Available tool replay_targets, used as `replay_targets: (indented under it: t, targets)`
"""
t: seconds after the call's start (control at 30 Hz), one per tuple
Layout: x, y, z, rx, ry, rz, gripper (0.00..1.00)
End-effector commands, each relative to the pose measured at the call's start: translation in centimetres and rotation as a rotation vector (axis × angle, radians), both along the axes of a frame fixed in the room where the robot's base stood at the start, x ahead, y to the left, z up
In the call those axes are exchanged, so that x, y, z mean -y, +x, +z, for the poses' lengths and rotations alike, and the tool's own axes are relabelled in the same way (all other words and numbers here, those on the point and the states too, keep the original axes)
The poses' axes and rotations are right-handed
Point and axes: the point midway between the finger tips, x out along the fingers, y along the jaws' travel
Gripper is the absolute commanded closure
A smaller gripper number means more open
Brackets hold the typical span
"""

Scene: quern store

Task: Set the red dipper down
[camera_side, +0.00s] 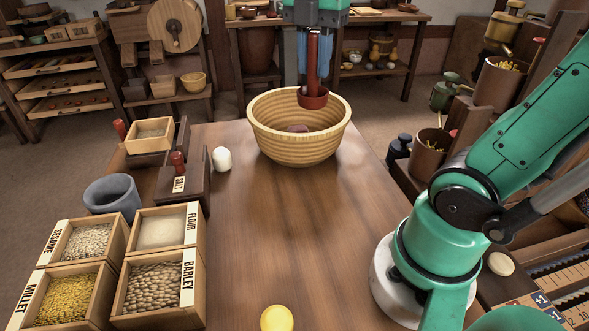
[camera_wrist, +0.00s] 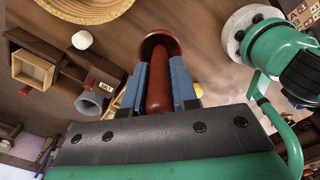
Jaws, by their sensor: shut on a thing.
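My gripper (camera_side: 313,58) is shut on the red dipper (camera_side: 312,98), its blue fingers on either side of the handle. The dipper hangs upright with its round cup at the bottom. In the side view the cup overlaps the inside of the coiled straw bowl (camera_side: 270,140); its exact height over the bowl is hard to tell. In the wrist view the dipper (camera_wrist: 160,42) runs out between the fingers (camera_wrist: 161,85), and the bowl (camera_wrist: 75,12) is cut off at top left.
Boxes labelled barley (camera_side: 155,318), millet, sesame and flour stand at left. A grey tub (camera_side: 112,197), a salt box (camera_side: 180,190) and a white rounded object (camera_side: 222,159) are nearby. A yellow ball (camera_side: 276,319) sits at the front. The middle of the table (camera_side: 270,230) is clear.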

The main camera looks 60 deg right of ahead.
Motion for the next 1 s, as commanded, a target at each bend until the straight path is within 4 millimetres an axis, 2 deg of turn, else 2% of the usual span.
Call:
replay_targets:
  t: [0.03,0.2,0.4,0.57,1.0]
  targets:
    - [1.9,-1.0,0.0,0.000,0.000,-0.113,1.00]
    - [6.3,-4.3,0.0,0.001,0.000,-0.420,1.00]
    - [8.7,-7.1,0.0,0.002,0.000,-0.633,1.00]
    - [9.3,-7.8,-0.8,0.003,0.000,-0.686,1.00]
    - [9.3,-7.8,-10.5,0.003,0.000,-0.684,1.00]
